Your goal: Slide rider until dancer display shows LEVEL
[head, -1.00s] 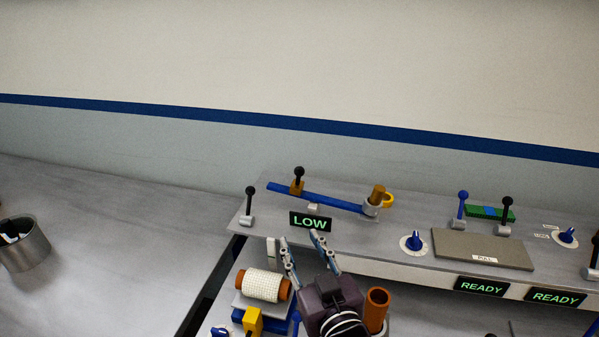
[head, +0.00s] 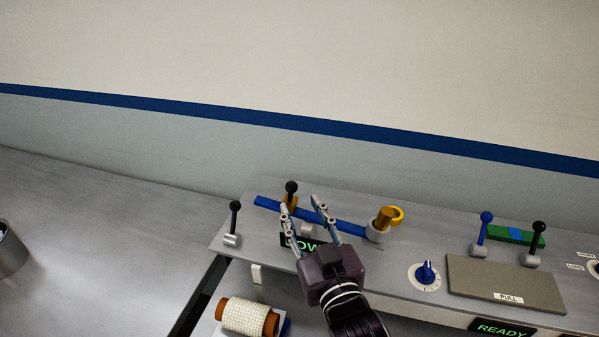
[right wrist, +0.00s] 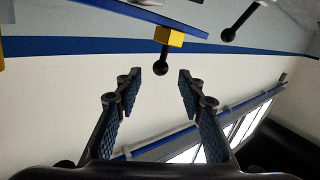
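The rider is a small yellow block (head: 291,201) with a black ball knob (head: 291,187), sitting near the left end of a sloping blue beam (head: 340,222). In the right wrist view the rider (right wrist: 168,38) and its knob (right wrist: 161,68) show just beyond the fingertips. My right gripper (head: 301,207) is open and empty, its fingertips in front of the beam by the rider. In the wrist view the fingers (right wrist: 158,80) are apart. The dancer display (head: 288,241) is partly hidden behind the gripper; only letters ending in "OW" show. My left gripper is not in view.
A blue dial (head: 425,272), a PULL plate (head: 505,283) and more levers lie right. A wound spool (head: 247,317) is below.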

